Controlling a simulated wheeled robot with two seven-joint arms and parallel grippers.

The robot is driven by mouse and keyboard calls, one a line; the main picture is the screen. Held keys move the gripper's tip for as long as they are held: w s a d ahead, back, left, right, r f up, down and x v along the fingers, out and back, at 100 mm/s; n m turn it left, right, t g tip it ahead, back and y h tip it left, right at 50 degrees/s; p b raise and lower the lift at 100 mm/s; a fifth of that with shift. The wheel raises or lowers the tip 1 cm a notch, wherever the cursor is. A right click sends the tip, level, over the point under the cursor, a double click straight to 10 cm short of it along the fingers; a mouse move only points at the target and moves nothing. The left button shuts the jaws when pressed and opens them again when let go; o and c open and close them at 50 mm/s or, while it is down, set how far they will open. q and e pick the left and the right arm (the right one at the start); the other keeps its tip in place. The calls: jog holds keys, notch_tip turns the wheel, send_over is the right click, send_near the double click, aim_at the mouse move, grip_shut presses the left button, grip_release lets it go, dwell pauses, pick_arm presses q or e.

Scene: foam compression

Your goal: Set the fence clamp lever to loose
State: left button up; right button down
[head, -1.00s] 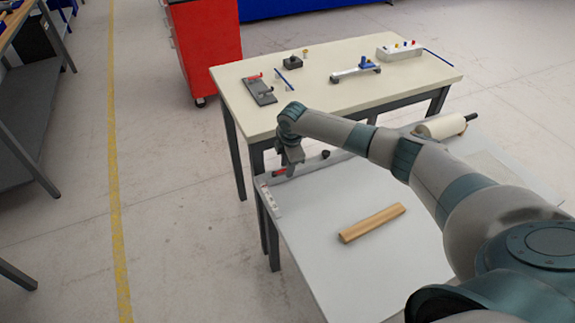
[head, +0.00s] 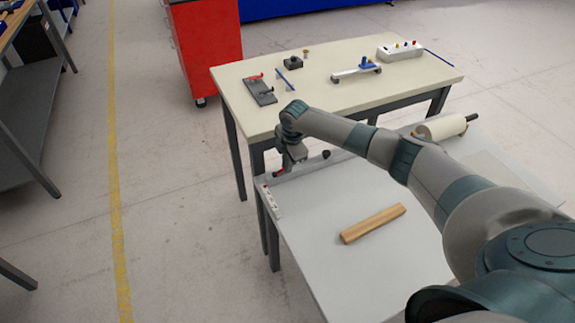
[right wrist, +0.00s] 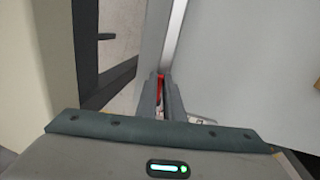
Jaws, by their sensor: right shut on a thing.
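The red clamp lever (head: 279,174) sits near the far left corner of the white-topped table, by the fence (head: 316,166) along the table's far edge. In the right wrist view a red strip of the lever (right wrist: 160,86) shows between the fingers. My right gripper (head: 286,169) is shut on the lever, and its fingers also show in the right wrist view (right wrist: 162,98). The fingers and wrist hide most of the lever, so its exact angle cannot be told. My left gripper is in neither view.
A wooden bar (head: 373,223) lies on the white table (head: 330,270). A dark knob (head: 326,154) stands by the fence, and a pale roll (head: 442,127) lies at the right. A cream bench (head: 330,105) with several small fixtures stands close behind.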

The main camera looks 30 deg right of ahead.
jog(key=shift+r, duration=0.1)
jog(key=c, duration=1.9)
grip_release()
